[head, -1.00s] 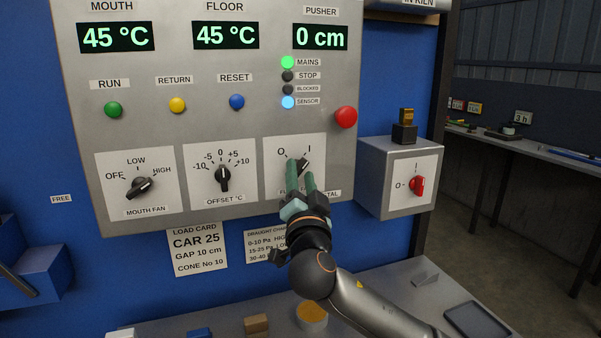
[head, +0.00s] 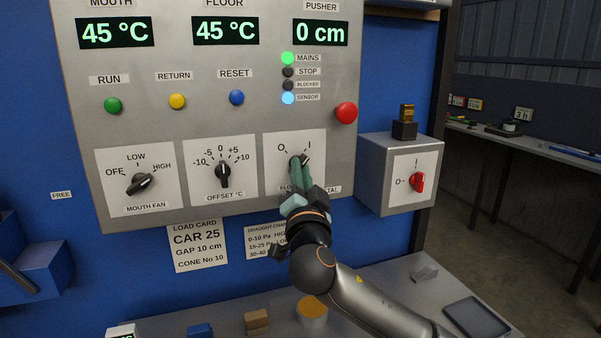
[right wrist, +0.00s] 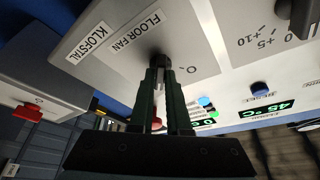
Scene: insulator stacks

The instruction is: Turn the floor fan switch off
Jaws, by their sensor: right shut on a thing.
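The floor fan switch is a black rotary knob (head: 304,159) on a white plate (head: 274,150) at the lower right of the grey panel, with marks O on the left and I on the right. In the head view the visible knob tip points up and right, towards I. My right gripper (head: 297,170) is shut on the knob; its green fingers hide most of it. In the right wrist view the knob (right wrist: 159,62) sits between the fingertips (right wrist: 160,72), beside the FLOOR FAN label (right wrist: 134,33). My left gripper is not in view.
The offset knob (head: 223,172) and mouth fan knob (head: 140,184) are to the left on the panel. A red button (head: 346,113) is above right. A grey box with a red switch (head: 418,182) stands close on the right. A bench (head: 378,280) with small items lies below.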

